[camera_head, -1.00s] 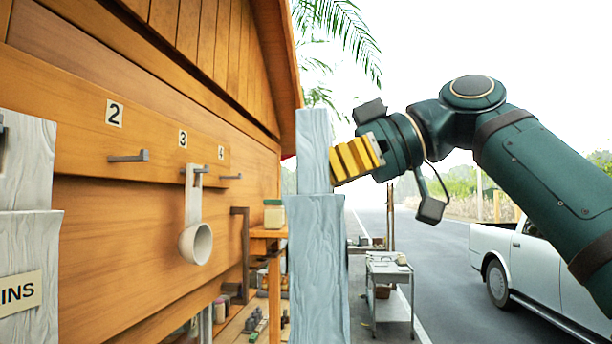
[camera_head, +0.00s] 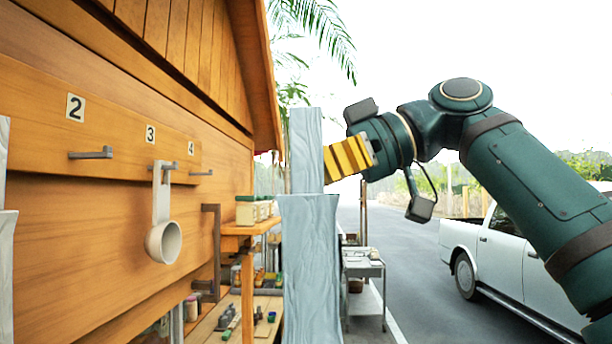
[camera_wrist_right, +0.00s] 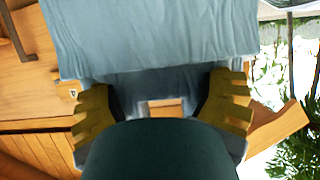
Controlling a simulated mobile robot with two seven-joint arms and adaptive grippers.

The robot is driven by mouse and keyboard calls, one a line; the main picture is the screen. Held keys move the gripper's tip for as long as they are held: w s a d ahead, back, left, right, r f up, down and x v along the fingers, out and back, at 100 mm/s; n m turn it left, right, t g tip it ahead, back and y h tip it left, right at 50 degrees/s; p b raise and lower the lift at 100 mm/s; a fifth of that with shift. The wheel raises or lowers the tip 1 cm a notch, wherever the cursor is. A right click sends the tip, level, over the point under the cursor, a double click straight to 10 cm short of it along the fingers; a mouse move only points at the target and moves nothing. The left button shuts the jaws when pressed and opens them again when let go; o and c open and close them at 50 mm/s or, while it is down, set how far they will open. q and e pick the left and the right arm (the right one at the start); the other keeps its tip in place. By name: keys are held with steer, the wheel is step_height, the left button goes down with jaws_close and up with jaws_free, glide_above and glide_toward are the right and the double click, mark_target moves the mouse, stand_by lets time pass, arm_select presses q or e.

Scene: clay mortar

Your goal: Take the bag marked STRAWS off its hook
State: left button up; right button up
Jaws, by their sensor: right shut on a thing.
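My right gripper (camera_head: 330,163) is shut on the narrow top of a pale blue-grey bag (camera_head: 310,265), which hangs upright from it, edge-on in the head view. The bag is apart from the hook rail. No lettering shows on the side I see. In the right wrist view, the yellow fingers of my right gripper (camera_wrist_right: 160,105) sit at both sides of the bag's top, and the bag's cloth (camera_wrist_right: 150,40) spreads beyond them. A second grey bag (camera_head: 6,270) is cut off at the left edge. My left gripper is not in view.
On the wooden wall, hook 2 (camera_head: 90,153) and hook 4 (camera_head: 201,173) are bare. A ladle (camera_head: 163,238) hangs from hook 3. A shelf (camera_head: 243,229) with jars stands behind. A grey cart (camera_head: 363,267) and white pickup (camera_head: 510,255) stand on the road.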

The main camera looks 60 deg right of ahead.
steer(key=s, duration=0.1)
steer(key=s+d+p, duration=0.1)
steer(key=s, duration=0.1)
steer(key=s+d, duration=0.1)
steer(key=shift+s, duration=0.3)
steer(key=shift+w, duration=0.1)
stand_by(0.4)
